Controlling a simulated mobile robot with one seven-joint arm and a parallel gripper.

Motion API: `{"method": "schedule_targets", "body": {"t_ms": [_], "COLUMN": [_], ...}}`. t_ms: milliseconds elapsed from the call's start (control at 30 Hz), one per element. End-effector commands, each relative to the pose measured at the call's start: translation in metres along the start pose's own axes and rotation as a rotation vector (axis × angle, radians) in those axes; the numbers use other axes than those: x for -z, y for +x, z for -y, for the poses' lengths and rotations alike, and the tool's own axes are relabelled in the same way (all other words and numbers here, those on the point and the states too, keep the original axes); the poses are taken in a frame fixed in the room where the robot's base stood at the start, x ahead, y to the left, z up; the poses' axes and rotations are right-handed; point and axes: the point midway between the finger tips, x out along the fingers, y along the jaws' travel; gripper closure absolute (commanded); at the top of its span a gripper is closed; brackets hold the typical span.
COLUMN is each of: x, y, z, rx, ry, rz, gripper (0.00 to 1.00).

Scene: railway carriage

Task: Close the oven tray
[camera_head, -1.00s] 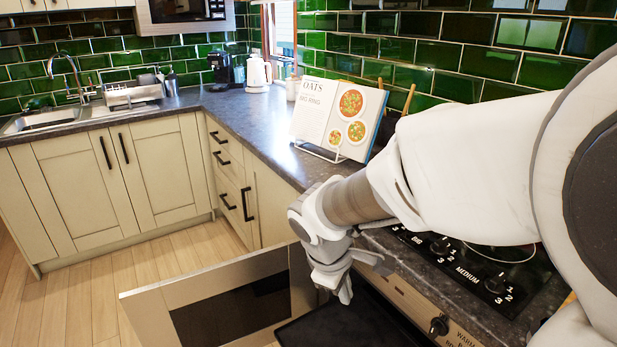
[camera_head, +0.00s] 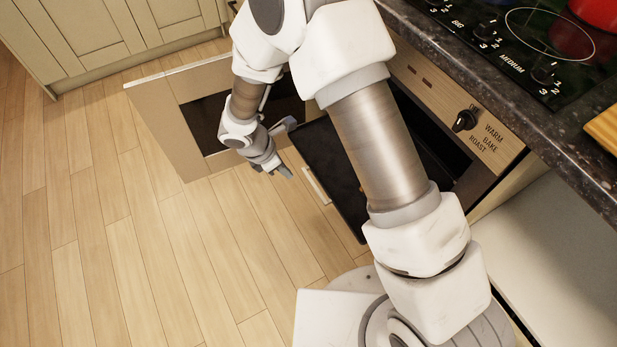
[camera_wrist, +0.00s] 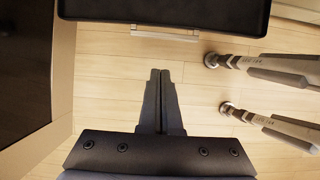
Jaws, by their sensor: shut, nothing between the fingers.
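The black oven tray (camera_head: 325,150) sticks out of the oven front over the floor, partly hidden behind my arm in the head view. Its pale bar handle (camera_head: 316,186) is on the outer front edge. In the wrist view the tray (camera_wrist: 165,10) lies at the top, with the handle (camera_wrist: 165,33) below its edge. My gripper (camera_head: 288,173) is in front of the tray, apart from the handle. Its fingers (camera_wrist: 160,73) are together, empty, and point toward the handle in the wrist view.
The oven door (camera_head: 165,125) stands wide open on the left, with a dark window; it also fills the left of the wrist view (camera_wrist: 62,70). The oven's control panel with its knob (camera_head: 465,120) and the worktop with hob (camera_head: 520,60) are right. Wooden floor is clear at left.

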Motion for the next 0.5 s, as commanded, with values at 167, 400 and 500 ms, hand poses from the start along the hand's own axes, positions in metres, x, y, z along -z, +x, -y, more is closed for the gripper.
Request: {"method": "schedule_targets", "body": {"t_ms": [167,400,500], "x": [0.003,0.003,0.004], "y": [0.021,0.073,0.094], "z": [0.0,0.0,0.001], "rx": [0.002,0.002,0.002], "ry": [-0.008,-0.006,-0.007], "rz": [0.0,0.001,0.0], "gripper": [1.0,1.0,1.0]}}
